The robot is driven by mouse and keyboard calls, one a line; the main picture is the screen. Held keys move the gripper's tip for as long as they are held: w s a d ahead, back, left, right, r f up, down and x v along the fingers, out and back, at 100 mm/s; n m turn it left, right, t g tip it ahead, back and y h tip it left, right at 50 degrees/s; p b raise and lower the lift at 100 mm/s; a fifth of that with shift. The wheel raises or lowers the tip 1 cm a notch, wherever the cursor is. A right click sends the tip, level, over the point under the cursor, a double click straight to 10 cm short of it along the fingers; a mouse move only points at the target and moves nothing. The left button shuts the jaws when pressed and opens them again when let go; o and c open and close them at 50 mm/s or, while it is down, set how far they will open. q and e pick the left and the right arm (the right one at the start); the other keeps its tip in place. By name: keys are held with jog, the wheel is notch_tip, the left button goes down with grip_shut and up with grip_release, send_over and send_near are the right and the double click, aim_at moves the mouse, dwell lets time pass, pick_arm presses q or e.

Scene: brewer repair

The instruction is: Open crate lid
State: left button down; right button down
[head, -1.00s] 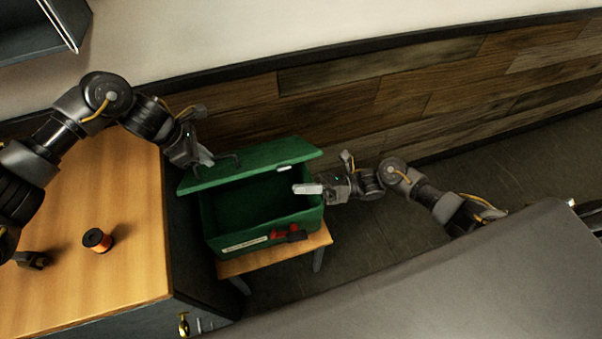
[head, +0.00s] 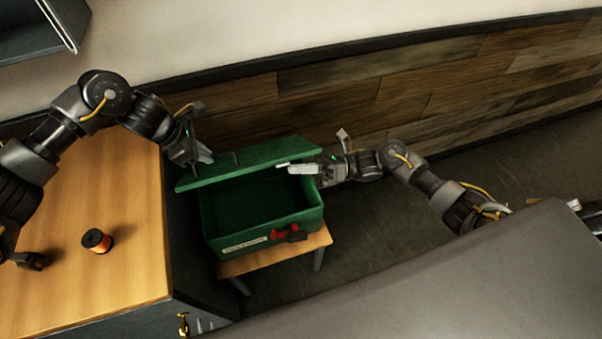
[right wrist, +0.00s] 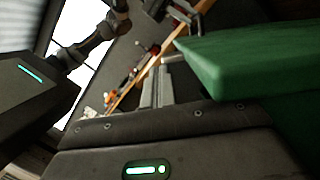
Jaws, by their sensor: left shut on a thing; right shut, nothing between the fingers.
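The green crate (head: 262,228) stands on a small wooden stool, with its lid (head: 236,166) raised and tilted at the back. The inside shows dark green and looks empty. In the right wrist view a green surface (right wrist: 250,62) lies right beside the right gripper's fingers (right wrist: 160,85).
The wooden stool (head: 232,266) is under the crate. A red and black latch (head: 290,233) is on the crate's front. A wooden table (head: 110,200) at left holds an orange and black spool (head: 97,241). The plank wall (head: 330,95) is close behind the crate. A grey surface fills the lower right.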

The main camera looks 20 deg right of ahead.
pick_arm(q)
jog(key=shift+s+a+f, duration=0.1)
jog(key=shift+s+f, duration=0.1)
jog(key=shift+f, duration=0.35)
pick_arm(e)
jog(key=shift+w+r, duration=0.15)
jog(key=shift+w, duration=0.1)
pick_arm(q)
jog(key=c, duration=1.8)
grip_release()
jog(key=shift+o, duration=1.3)
jog(key=shift+w, duration=0.1)
jog(key=shift+o, duration=0.3)
jog(key=shift+r, duration=0.2)
pick_arm(e)
jog(key=shift+f, duration=0.2)
